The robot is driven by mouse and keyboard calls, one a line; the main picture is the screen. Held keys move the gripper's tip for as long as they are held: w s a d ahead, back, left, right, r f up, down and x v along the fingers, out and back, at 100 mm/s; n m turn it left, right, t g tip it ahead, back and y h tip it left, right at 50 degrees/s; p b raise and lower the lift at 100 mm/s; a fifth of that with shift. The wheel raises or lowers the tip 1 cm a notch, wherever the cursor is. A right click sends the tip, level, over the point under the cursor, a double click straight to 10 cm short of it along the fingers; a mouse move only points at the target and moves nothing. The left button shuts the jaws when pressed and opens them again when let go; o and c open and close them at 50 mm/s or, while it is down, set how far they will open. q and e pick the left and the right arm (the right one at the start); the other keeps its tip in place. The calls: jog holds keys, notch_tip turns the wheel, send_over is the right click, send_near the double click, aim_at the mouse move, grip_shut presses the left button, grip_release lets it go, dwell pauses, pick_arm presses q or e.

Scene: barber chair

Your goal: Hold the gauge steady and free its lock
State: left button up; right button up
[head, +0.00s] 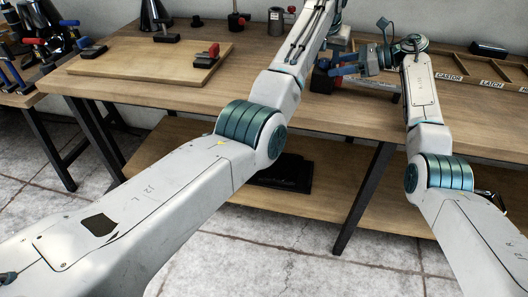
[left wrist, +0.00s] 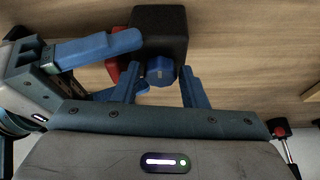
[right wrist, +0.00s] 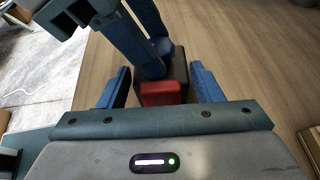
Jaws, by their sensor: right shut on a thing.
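The gauge is a dark block (left wrist: 160,25) with a blue knob (left wrist: 160,71) on one face and a red part (right wrist: 163,93) on another. In the head view the gauge (head: 321,82) is small and partly covered by my grippers.
A wooden board (head: 150,62) with a black and red clamp-like block (head: 207,56) lies on the workbench to the left. A compartment tray (head: 480,78) labelled CASTOR and LATCH lies to the right. Small items stand along the back. Clear bench top lies left of the gauge.

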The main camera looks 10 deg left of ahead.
pick_arm(q)
jog(key=m, duration=0.1)
jog(key=m+h, duration=0.1)
jog(key=m, duration=0.1)
jog(key=shift+a+r+h, duration=0.1)
jog(key=shift+a+h, duration=0.15)
jog(key=shift+h, duration=0.05)
jog(key=w+v, duration=0.1)
jog(key=v, duration=1.1)
jog(key=s+a+f+m+t+h, duration=0.1)
jog(key=a+f+h, duration=0.1)
jog(key=f, duration=0.3)
jog(key=s+a+f+t+h, duration=0.1)
jog(key=s+a+f+h, duration=0.15)
jog(key=f, duration=0.35)
jog(key=s+a+f+h, duration=0.1)
jog(key=s+a+f, duration=0.2)
jog(key=s+f, duration=0.5)
jog(key=s+a+f+h, duration=0.1)
jog(key=s+a+f, duration=0.2)
jog(key=s+f, duration=0.5)
jog(key=shift+f, duration=0.45)
jog(key=shift+d+h, duration=0.1)
jog(key=shift+h, duration=0.15)
pick_arm(e)
jog(key=o, duration=1.4)
